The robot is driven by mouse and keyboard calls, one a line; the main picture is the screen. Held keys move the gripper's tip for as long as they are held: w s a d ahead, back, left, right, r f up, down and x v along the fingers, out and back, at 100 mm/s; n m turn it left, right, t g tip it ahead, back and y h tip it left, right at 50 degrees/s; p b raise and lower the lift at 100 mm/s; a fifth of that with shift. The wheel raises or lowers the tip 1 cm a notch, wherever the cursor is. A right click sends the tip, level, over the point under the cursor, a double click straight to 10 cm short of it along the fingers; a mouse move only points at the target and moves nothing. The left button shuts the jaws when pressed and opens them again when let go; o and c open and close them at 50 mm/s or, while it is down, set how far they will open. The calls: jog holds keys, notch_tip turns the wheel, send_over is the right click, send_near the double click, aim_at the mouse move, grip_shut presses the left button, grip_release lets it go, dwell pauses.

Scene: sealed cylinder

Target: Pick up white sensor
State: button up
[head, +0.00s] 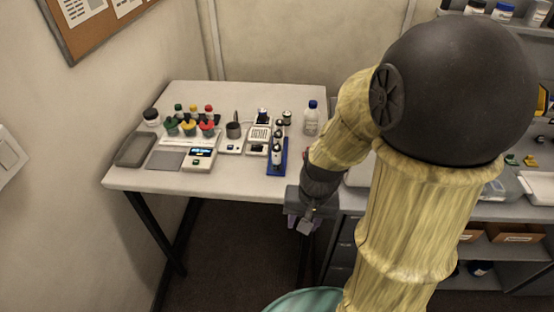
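The task's white sensor cannot be singled out with certainty in the head view. Small pale devices on the white table include a boxy one with a grid-like top (259,138) and a scale-like one with a lit display (199,159). A blue rack (277,170) holding grey and white cylindrical items stands to their right. My gripper (306,226) hangs pointing down just off the table's front right corner, apart from these devices. Its fingers are small and partly hidden, so their opening is unclear.
The white table (235,184) has a clear front strip. A blue-capped bottle (310,120) stands at its back right. Coloured-cap bottles (192,122), a dark cup (234,130) and a grey tray (135,149) sit further left. Grey shelving stands on the right, partly behind my arm.

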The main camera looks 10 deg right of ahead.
notch_tip(320, 180, down, 5)
jog(key=w+a+m+g+y+b, duration=0.1)
jog(key=a+m+g+y+b, duration=0.1)
jog(key=m+y, duration=0.4)
jog(key=m+t+y+b, duration=0.4)
jog(key=m+t+b, duration=0.1)
jog(key=m+t, duration=1.25)
send_near(276, 157)
jog(key=shift+m+g, duration=0.75)
jog(key=shift+g, duration=0.2)
jog(key=d, duration=0.1)
jog(key=s+d+r, duration=0.1)
jog(key=d, duration=0.1)
jog(key=s+d+r, duration=0.1)
jog(key=shift+s+d+r, duration=0.15)
jog(key=shift+s+d, duration=0.05)
jog(key=shift+d, duration=0.2)
jog(key=shift+w+a, duration=0.1)
jog(key=shift+a, duration=0.05)
jog(key=shift+w+a+r+p, duration=0.1)
jog(key=shift+w+a+p, duration=0.15)
jog(key=shift+p, duration=0.1)
jog(key=p+x, duration=0.2)
jog(key=x, duration=0.9)
jog(key=shift+w, duration=0.15)
